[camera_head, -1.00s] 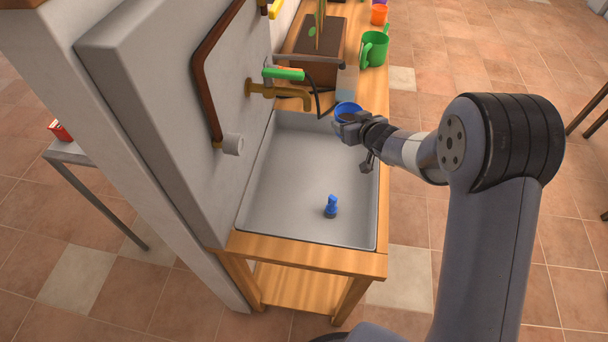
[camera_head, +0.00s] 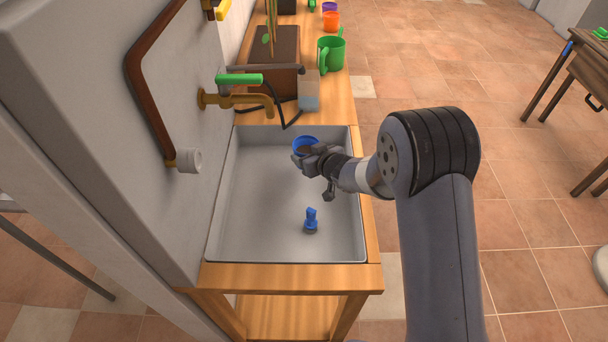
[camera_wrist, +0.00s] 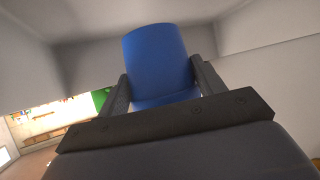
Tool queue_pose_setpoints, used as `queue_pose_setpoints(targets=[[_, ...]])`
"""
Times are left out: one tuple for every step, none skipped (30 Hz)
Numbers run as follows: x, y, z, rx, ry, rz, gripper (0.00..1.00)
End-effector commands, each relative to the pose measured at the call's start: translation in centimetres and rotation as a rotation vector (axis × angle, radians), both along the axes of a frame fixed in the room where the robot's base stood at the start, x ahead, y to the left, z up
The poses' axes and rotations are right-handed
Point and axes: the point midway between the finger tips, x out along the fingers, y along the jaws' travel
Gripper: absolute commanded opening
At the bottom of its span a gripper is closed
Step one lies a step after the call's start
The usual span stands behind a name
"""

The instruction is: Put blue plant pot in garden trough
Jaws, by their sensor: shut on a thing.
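The blue plant pot (camera_head: 306,142) is held by my gripper (camera_head: 308,160) above the back part of the grey sink basin.
The grey sink (camera_head: 250,225) holds a small blue fitting (camera_head: 311,220). A brass tap with green handle (camera_head: 240,90) juts from the wall at left. A grey-blue block (camera_head: 309,95), green watering can (camera_head: 331,53) and orange cup (camera_head: 331,20) stand on the counter.

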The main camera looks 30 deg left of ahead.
Motion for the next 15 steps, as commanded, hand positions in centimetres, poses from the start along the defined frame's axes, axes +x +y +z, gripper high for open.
queue_pose_setpoints(targets=[[0.0, 0.0, -0.6, 0.002, 0.001, 0.0, 0.37], [0.0, 0.1, -0.8, 0.002, 0.0, 0.0, 0.37], [0.0, 0.1, -1.0, 0.003, -0.001, 0.001, 0.37], [0.0, 0.1, -1.2, 0.003, -0.001, 0.001, 0.37], [0.0, 0.1, -1.4, 0.003, -0.001, 0.001, 0.37], [0.0, 0.1, -1.7, 0.002, -0.001, 0.001, 0.37], [0.0, 0.0, -2.1, 0.001, 0.0, 0.001, 0.37], [0.0, 0.0, -2.5, 0.001, -0.001, 0.0, 0.37], [0.0, 0.0, -3.0, 0.002, 0.0, 0.0, 0.37], [0.0, 0.1, -3.4, 0.002, 0.001, 0.0, 0.37], [0.0, 0.0, -3.9, 0.001, 0.0, 0.001, 0.37], [0.0, 0.0, -4.4, 0.002, 0.001, 0.0, 0.37], [0.0, 0.0, -4.6, 0.002, 0.001, 0.0, 0.37], [0.0, 0.0, -4.8, 0.002, -0.001, 0.001, 0.37], [0.0, 0.1, -4.9, 0.002, -0.002, 0.0, 0.37]])
